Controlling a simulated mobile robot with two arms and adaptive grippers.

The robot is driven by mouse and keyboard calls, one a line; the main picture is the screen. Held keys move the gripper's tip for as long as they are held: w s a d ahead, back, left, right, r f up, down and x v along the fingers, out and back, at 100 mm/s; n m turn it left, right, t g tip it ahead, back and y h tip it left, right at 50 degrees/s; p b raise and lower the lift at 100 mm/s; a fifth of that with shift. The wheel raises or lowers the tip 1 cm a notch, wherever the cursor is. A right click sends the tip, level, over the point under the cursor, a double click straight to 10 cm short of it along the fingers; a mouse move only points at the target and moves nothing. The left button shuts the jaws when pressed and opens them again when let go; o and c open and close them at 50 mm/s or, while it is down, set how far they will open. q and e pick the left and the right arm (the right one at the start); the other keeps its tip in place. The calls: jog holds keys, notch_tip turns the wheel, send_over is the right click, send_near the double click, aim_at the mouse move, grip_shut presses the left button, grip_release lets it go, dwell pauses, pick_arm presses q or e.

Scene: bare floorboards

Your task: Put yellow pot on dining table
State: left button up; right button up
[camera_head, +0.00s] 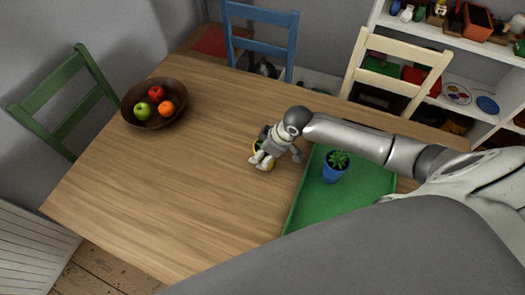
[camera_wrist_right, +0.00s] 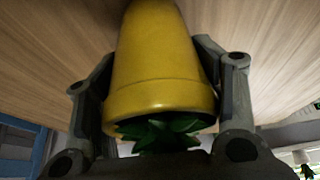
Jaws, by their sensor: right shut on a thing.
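The yellow pot (camera_wrist_right: 162,62) fills the middle of the right wrist view, with a green plant (camera_wrist_right: 160,130) at its rim. The fingers of my right gripper (camera_wrist_right: 158,95) are shut on it from both sides. In the head view my right gripper (camera_head: 270,155) covers most of the yellow pot (camera_head: 257,147); only slivers show. The pot is over the wooden dining table (camera_head: 170,185), just left of the green tray; I cannot tell whether its base touches the tabletop. My left gripper is not in view.
A green tray (camera_head: 305,205) holds a blue pot (camera_head: 332,173) with a plant. A brown bowl (camera_head: 128,105) of fruit stands at the table's far left. Green, blue and cream chairs surround the table. The table's middle and left front are clear.

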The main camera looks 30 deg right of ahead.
jog(key=o, duration=1.9)
jog(key=shift+c, duration=0.2)
jog(key=v, duration=1.2)
jog(key=shift+b, duration=0.3)
